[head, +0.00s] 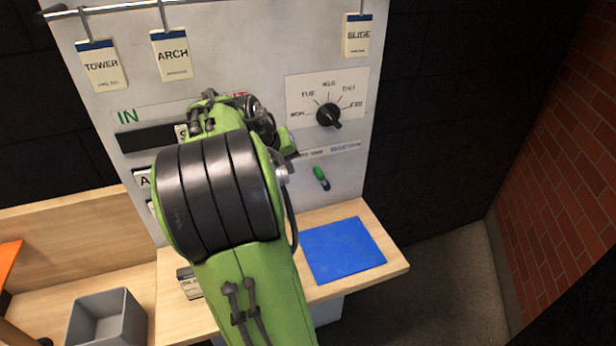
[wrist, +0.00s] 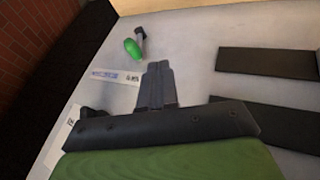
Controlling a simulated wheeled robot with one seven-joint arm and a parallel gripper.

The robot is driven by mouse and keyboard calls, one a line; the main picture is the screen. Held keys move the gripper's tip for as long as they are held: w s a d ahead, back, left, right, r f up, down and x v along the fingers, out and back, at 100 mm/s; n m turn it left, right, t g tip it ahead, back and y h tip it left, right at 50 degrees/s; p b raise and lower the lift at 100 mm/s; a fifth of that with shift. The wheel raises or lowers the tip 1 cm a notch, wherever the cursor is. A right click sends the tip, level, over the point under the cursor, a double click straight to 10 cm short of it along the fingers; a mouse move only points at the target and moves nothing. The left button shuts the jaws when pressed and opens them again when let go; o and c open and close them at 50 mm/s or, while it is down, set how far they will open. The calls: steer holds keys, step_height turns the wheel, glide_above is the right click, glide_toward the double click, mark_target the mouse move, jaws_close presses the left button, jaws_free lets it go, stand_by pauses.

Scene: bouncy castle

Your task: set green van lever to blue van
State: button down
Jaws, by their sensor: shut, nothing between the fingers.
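The lever (head: 320,175) sits on the grey panel, below a label strip (head: 330,152). The lever has a green tip and a dark lower end; in the head view the green tip points up and slightly left. The strip's small words are too blurred to read surely; its right part is bluish. In the wrist view the lever (wrist: 133,48) is above and left of my gripper (wrist: 157,68), apart from it. My gripper is shut and empty, its fingers together near the panel beside the strip. In the head view my green arm hides the fingers.
A dial (head: 328,115) with several printed settings is above the lever. Hanging tags, including ARCH (head: 172,56), line the panel's top. A blue mat (head: 342,249) lies on the wooden shelf below. A grey bin (head: 105,318) stands at lower left. A brick wall is at right.

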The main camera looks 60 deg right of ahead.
steer(key=s+d+f+b, duration=0.1)
steer(key=s+d+f, duration=0.2)
steer(key=d+f, duration=0.2)
steer(key=shift+d, duration=0.3)
steer(key=shift+s+r, duration=0.1)
steer(key=shift+r, duration=0.05)
